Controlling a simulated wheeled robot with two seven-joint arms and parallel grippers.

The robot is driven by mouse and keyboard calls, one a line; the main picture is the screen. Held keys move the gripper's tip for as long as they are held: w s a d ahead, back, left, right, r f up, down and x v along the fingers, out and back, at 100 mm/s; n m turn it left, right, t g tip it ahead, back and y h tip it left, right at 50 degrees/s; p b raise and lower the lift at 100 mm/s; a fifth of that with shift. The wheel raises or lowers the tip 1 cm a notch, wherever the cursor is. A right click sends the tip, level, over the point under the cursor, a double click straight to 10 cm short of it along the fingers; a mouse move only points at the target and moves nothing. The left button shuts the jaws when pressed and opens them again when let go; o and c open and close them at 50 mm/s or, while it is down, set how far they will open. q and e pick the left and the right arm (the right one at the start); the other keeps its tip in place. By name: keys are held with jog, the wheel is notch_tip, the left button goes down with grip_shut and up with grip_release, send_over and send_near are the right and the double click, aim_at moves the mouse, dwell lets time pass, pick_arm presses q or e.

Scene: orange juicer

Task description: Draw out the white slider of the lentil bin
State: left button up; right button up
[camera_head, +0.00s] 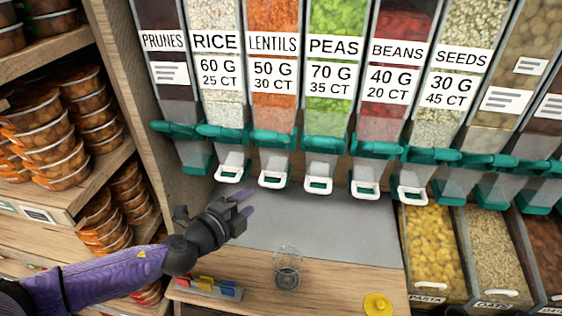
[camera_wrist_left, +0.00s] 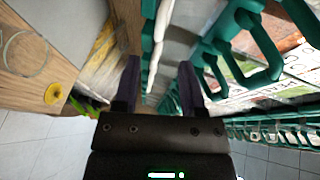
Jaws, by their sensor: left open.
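The lentil bin (camera_head: 274,85) holds orange-red lentils and is labelled LENTILS, 50 G, 30 CT. Its white slider (camera_head: 272,181) shows at the bottom of its chute, below a teal collar. My left gripper (camera_head: 246,203) is open and empty, below and left of the slider and apart from it, over the grey mat. In the left wrist view my gripper's two dark fingers (camera_wrist_left: 160,88) stand apart, with white and teal bin parts ahead. Which slider shows there I cannot tell. My right gripper is not in view.
Similar bins stand on both sides, with the rice slider (camera_head: 231,173) and the peas slider (camera_head: 318,186) close by. A clear glass (camera_head: 288,268) and a yellow lid (camera_head: 378,305) are on the wooden counter. The grey mat (camera_head: 320,230) is clear.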

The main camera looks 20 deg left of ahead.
aim_at(271, 185)
pick_arm(q)
jog(key=b+x, duration=0.1)
jog(key=x, duration=0.8)
jog(key=shift+w+f, duration=0.1)
grip_shut()
dwell(1.1)
